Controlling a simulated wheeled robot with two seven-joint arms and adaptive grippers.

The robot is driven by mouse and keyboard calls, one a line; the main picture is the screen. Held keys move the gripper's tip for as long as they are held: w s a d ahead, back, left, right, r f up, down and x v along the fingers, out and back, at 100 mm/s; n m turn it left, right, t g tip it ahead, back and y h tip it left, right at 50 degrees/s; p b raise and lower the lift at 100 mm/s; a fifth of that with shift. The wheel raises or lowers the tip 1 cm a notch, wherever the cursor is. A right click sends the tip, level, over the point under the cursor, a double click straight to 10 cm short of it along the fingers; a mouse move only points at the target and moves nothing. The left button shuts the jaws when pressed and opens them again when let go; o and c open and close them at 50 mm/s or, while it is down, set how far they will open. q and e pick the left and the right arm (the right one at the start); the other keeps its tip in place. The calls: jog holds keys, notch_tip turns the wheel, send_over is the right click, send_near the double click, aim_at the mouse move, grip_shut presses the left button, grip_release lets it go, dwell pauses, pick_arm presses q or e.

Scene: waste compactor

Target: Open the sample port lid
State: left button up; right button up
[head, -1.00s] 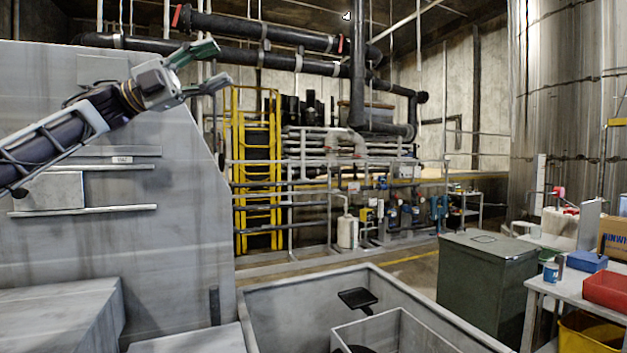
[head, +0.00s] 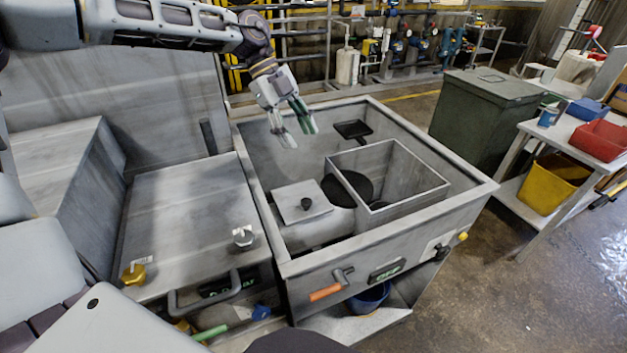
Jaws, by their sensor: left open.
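A square grey lid with a small dark knob (head: 301,203), which looks like the sample port lid, lies flat and closed on a rounded grey housing (head: 316,232). The housing sits inside the open-topped grey compactor tub (head: 468,202). My left gripper (head: 297,134) hangs over the back left part of the tub with its green-tipped fingers pointing down. It is open and empty, above and behind the lid in the picture, and apart from it. My right gripper is not in view.
Right of the lid stands a square open box (head: 411,196) with a dark disc (head: 347,187) beside it. A black paddle (head: 353,130) is near the back wall. An orange-handled lever (head: 327,291) is on the front panel. A green bin (head: 480,120) stands behind right.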

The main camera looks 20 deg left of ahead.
aim_at(306, 200)
pick_arm(q)
jog(key=shift+n+g+y, duration=0.4)
jog(key=shift+g+y, duration=0.2)
jog(key=shift+y, duration=0.2)
jog(key=f, duration=0.1)
jog(key=s+a+f, duration=0.1)
jog(key=f, duration=0.1)
jog(key=a+f, duration=0.1)
jog(key=shift+s+f, duration=0.15)
jog(key=shift+s, duration=0.05)
jog(key=shift+p+x, duration=1)
jog(key=shift+x, duration=5.9)
jog(key=shift+c, duration=0.5)
jog(key=shift+w, duration=0.1)
grip_shut()
